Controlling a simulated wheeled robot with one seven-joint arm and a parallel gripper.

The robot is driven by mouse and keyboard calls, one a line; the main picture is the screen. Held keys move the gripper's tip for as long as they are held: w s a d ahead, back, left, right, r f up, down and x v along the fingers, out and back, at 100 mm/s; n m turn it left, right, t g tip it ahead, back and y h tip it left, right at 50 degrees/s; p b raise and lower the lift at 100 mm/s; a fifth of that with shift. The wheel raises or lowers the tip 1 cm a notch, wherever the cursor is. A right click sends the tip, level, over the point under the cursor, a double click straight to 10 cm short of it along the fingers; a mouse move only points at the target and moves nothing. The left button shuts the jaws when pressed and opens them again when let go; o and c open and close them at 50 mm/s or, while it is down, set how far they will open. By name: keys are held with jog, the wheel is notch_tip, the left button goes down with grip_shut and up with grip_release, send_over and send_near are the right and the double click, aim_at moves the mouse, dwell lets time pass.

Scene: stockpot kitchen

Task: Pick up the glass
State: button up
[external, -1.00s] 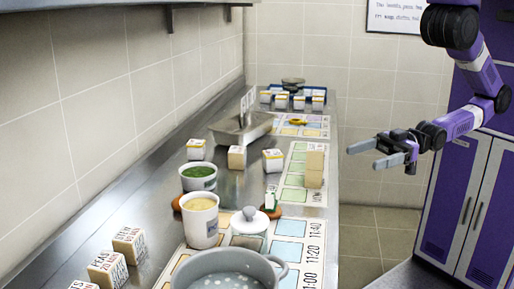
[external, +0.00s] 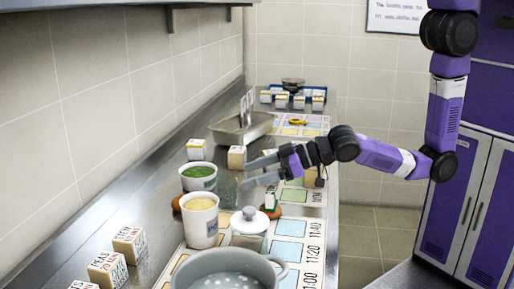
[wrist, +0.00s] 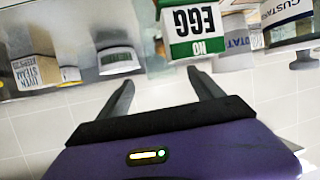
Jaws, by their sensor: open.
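No plain drinking glass can be made out for certain. A squat, pale, see-through-looking jar with a white knobbed lid (external: 249,220) stands on the counter behind the grey pot. My gripper (external: 246,174) is open and empty above the counter, beyond this jar and right of the green-filled tub (external: 199,178). In the wrist view its two fingers (wrist: 160,82) are spread with nothing between them. A white and green "NO EGG" card (wrist: 203,35) appears upside down just past the fingertips; it also stands in the external view (external: 271,198).
A yellow-filled cup (external: 200,221) and a grey stockpot (external: 228,270) crowd the near counter (external: 150,255). Lettered blocks (external: 129,244) stand at left, others farther back. A metal tray (external: 241,128) lies beyond. A custard container (wrist: 290,22) shows in the wrist view.

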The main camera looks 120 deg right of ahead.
aim_at(237, 180)
jog(key=shift+s+d+f, duration=0.1)
jog(key=shift+s+f, duration=0.05)
jog(key=shift+f, duration=0.2)
jog(key=shift+d+f+g, duration=0.1)
jog(key=shift+d+g, duration=0.05)
jog(key=shift+g, duration=0.15)
jog(key=shift+w+a+r+p+x, duration=0.1)
jog(key=shift+p+x, duration=0.15)
jog(key=shift+x, duration=1)
jog(key=shift+w+a+r+p+x, duration=0.15)
jog(key=shift+p+x, duration=0.15)
jog(key=shift+x, duration=0.95)
jog(key=shift+w+a+p+x, duration=0.1)
jog(key=shift+p+x, duration=0.15)
jog(key=shift+x, duration=0.95)
jog(key=c, duration=1.6)
jog(key=shift+r, duration=0.1)
